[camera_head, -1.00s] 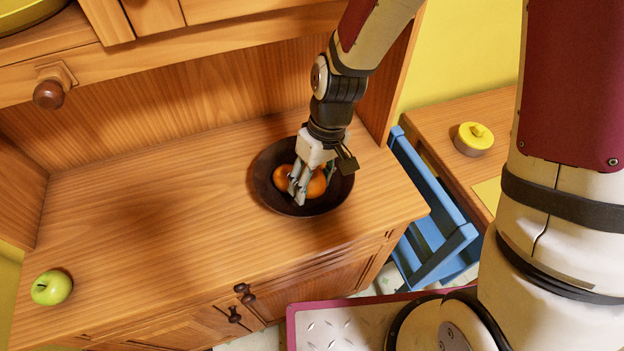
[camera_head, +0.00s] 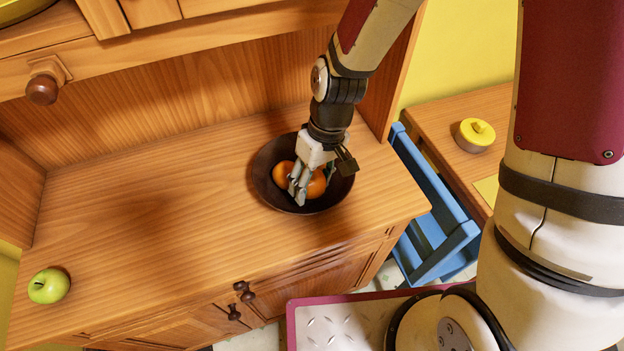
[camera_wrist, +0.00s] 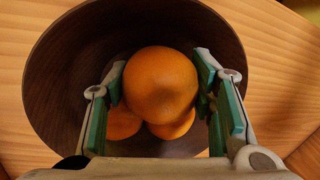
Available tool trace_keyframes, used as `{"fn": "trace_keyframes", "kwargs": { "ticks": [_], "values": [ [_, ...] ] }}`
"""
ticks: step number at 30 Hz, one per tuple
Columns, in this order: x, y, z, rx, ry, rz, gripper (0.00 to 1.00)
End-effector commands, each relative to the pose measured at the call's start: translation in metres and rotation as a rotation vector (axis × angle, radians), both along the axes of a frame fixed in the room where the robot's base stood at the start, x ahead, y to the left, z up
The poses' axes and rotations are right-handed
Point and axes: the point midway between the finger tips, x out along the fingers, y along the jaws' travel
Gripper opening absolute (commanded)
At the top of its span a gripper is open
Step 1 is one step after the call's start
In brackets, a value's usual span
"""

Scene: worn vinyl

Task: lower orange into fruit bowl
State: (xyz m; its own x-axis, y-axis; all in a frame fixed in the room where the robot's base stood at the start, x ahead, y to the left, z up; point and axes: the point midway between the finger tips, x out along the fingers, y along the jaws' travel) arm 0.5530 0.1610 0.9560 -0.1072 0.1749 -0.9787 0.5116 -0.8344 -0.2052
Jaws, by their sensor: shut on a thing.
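The fruit bowl (camera_head: 265,183) is dark brown and round, and stands on the wooden counter of the hutch. In the wrist view the bowl (camera_wrist: 60,75) surrounds my gripper from below. My gripper (camera_head: 300,190) reaches down into the bowl. In the wrist view my gripper (camera_wrist: 162,92) has its green-padded fingers shut on an orange (camera_wrist: 161,84). Two more orange fruits, one on the left (camera_wrist: 122,124) and one on the right (camera_wrist: 174,126), lie in the bowl beneath the held one. Whether the held orange touches them is unclear.
A green apple (camera_head: 48,286) sits at the counter's front left. The counter (camera_head: 150,220) between apple and bowl is clear. A blue chair (camera_head: 435,205) and a side table with a yellow-lidded pot (camera_head: 475,135) stand to the right.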

Motion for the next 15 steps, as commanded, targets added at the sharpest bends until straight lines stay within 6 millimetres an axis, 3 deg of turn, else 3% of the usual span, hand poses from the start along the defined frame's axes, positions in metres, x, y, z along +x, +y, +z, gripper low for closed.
{"fn": "trace_keyframes", "kwargs": {
  "ticks": [15],
  "values": [
    [-0.0001, 0.0002, -0.0072, 0.000, 0.001, 0.000, 0.18]
  ]
}}
